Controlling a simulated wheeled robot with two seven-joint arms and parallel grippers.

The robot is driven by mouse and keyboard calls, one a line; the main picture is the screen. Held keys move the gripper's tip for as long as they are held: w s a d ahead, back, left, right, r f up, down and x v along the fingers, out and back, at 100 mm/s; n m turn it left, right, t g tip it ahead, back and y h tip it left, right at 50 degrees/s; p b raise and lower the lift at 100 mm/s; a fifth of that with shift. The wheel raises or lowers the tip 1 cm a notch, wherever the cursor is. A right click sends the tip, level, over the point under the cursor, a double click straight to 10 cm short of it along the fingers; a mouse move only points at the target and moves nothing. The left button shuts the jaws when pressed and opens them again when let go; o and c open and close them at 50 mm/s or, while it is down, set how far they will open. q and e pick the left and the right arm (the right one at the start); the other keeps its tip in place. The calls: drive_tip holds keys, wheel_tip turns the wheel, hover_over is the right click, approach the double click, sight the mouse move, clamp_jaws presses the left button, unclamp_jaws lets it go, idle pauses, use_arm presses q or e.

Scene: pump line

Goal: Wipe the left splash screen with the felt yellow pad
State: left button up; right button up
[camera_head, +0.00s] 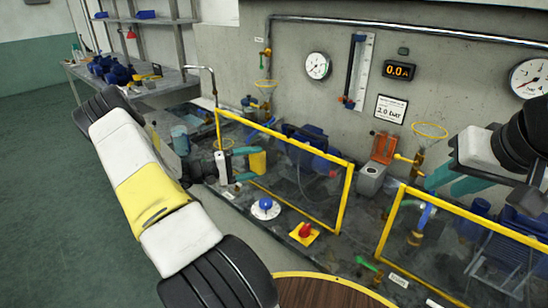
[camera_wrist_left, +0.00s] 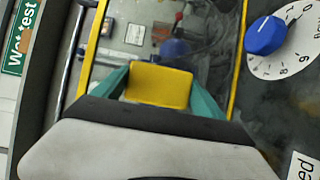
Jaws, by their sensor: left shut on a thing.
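The left splash screen is a clear panel in a yellow frame (camera_head: 283,137), standing upright left of centre; its frame (camera_wrist_left: 94,45) also shows in the left wrist view. The felt yellow pad (camera_head: 257,163) is at the screen's left part; it also shows in the left wrist view (camera_wrist_left: 158,85). My left gripper (camera_head: 250,160) is shut on the pad, with teal fingers at both sides of it in the left wrist view (camera_wrist_left: 160,92). I cannot tell whether the pad touches the screen. My right gripper (camera_head: 456,180) is at the right, its teal fingers apart and nothing visible between them.
A second yellow-framed screen (camera_head: 480,228) stands at the right. Gauges hang on the back wall. A round brown tabletop (camera_head: 325,294) is in front.

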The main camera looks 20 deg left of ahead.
sight(256, 158)
use_arm(q)
drive_tip(key=shift+w+a, duration=0.3)
drive_tip(key=shift+a, duration=0.2)
drive_tip(key=shift+w+a, duration=0.25)
drive_tip(key=shift+a, duration=0.25)
drive_tip(key=shift+s+r, duration=0.1)
drive_tip(key=shift+r, duration=1.3)
drive_tip(key=shift+s+d, duration=0.45)
drive_tip(key=shift+d, duration=0.7)
drive_tip(key=shift+s+d, duration=0.5)
drive_tip(key=shift+d, duration=0.7)
drive_tip(key=shift+s+d, duration=0.45)
drive_tip(key=shift+d, duration=0.7)
drive_tip(key=shift+w+a, duration=0.25)
drive_tip(key=shift+a, duration=0.35)
drive_tip(key=shift+w+a, duration=0.2)
drive_tip(key=shift+a, duration=0.45)
drive_tip(key=shift+w+a, duration=0.25)
drive_tip(key=shift+a, duration=0.35)
drive_tip(key=shift+w+a, duration=0.4)
drive_tip(key=shift+a, duration=0.45)
drive_tip(key=shift+w+a, duration=0.4)
drive_tip(key=shift+a, duration=0.45)
drive_tip(key=shift+s, duration=0.1)
drive_tip(key=shift+s+a, duration=0.35)
drive_tip(key=shift+s, duration=0.55)
drive_tip(key=shift+s+a, duration=0.4)
drive_tip(key=shift+s, duration=0.5)
drive_tip(key=shift+s+a, duration=0.35)
drive_tip(key=shift+s, duration=0.55)
